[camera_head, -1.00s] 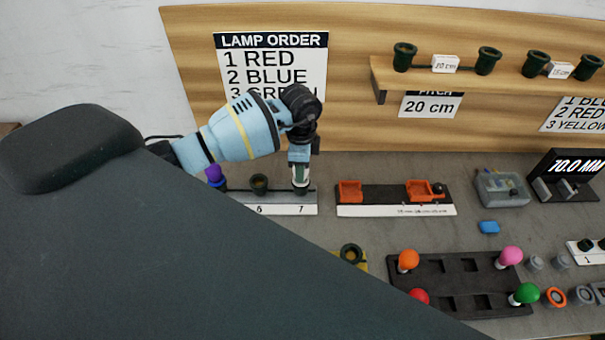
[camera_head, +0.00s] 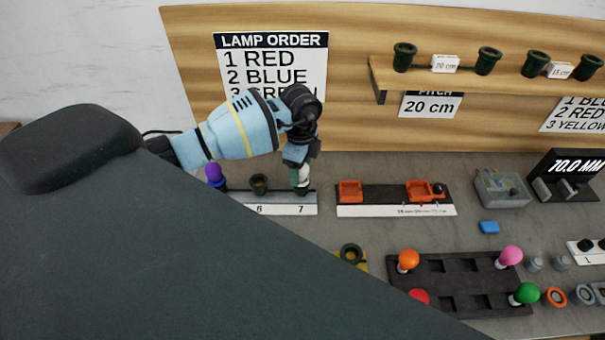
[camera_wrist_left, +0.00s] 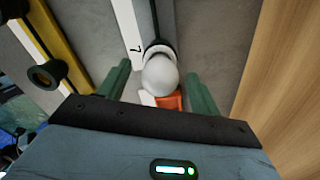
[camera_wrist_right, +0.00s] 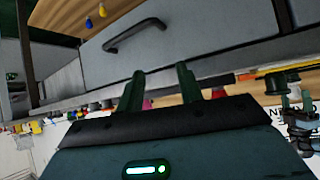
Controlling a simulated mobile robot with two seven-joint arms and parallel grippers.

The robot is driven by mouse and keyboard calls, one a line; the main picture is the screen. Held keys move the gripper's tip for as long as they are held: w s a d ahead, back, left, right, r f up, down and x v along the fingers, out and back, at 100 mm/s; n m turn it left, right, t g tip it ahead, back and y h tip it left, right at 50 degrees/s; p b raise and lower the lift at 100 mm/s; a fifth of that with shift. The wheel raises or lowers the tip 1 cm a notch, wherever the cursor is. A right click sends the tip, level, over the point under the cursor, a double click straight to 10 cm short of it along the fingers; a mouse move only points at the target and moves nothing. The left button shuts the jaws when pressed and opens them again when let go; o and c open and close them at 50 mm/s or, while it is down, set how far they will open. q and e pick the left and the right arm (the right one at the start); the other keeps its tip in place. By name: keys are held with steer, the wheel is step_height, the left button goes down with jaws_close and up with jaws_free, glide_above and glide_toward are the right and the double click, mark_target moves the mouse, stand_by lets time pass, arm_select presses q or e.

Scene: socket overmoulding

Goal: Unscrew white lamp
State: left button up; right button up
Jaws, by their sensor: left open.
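The white lamp (camera_wrist_left: 160,75) sits in a dark socket at the strip marked 7, between the fingers in the left wrist view. In the head view the white lamp (camera_head: 303,175) shows partly below my left gripper (camera_head: 299,168). The left gripper (camera_wrist_left: 160,85) is open, with its green fingers on either side of the bulb and gaps visible. My right gripper (camera_wrist_right: 160,85) is open and empty, facing a drawer front with a handle, away from the lamp.
The grey socket strip (camera_head: 283,209) also holds a purple lamp (camera_head: 215,174) and an empty dark socket (camera_head: 259,183). A black tray (camera_head: 450,275) with coloured lamps is at right. An orange-part rack (camera_head: 395,198) stands right of the strip. A wooden board (camera_head: 350,120) rises behind.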

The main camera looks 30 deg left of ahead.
arm_select(q)
steer(key=shift+m, duration=0.6)
steer(key=shift+m, duration=2.3)
steer(key=m, duration=0.4)
steer(key=shift+m, duration=0.3)
